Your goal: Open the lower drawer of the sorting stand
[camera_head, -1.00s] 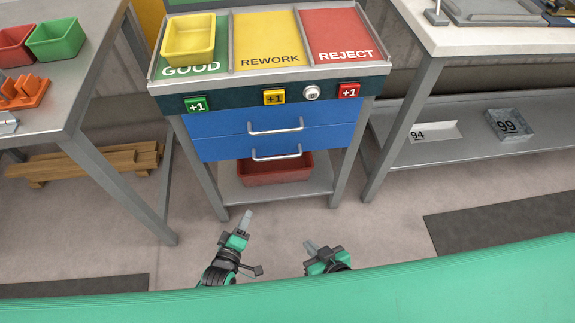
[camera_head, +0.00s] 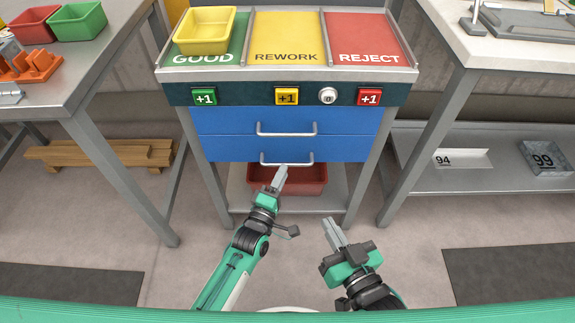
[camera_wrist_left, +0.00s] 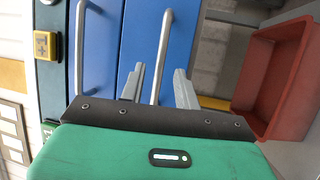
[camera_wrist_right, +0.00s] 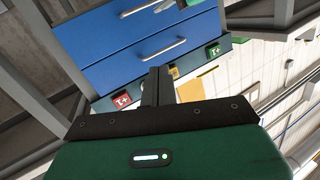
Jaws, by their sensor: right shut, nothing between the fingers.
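The sorting stand has two blue drawers, an upper one and the lower drawer (camera_head: 222,149), both closed. The lower drawer's silver bar handle (camera_head: 298,162) also shows in the left wrist view (camera_wrist_left: 162,58). My left gripper (camera_head: 280,174) is open at this handle. In the left wrist view its fingers (camera_wrist_left: 160,85) stand on either side of the bar; I cannot tell whether they touch it. My right gripper (camera_head: 332,232) is shut and empty, lower and to the right, in front of the stand. In the right wrist view its fingers (camera_wrist_right: 158,86) lie together.
A red bin (camera_head: 312,182) sits on the stand's bottom shelf, behind my left gripper. A yellow bin (camera_head: 205,30) stands on the GOOD area on top. Tables flank the stand on both sides. The floor in front is clear.

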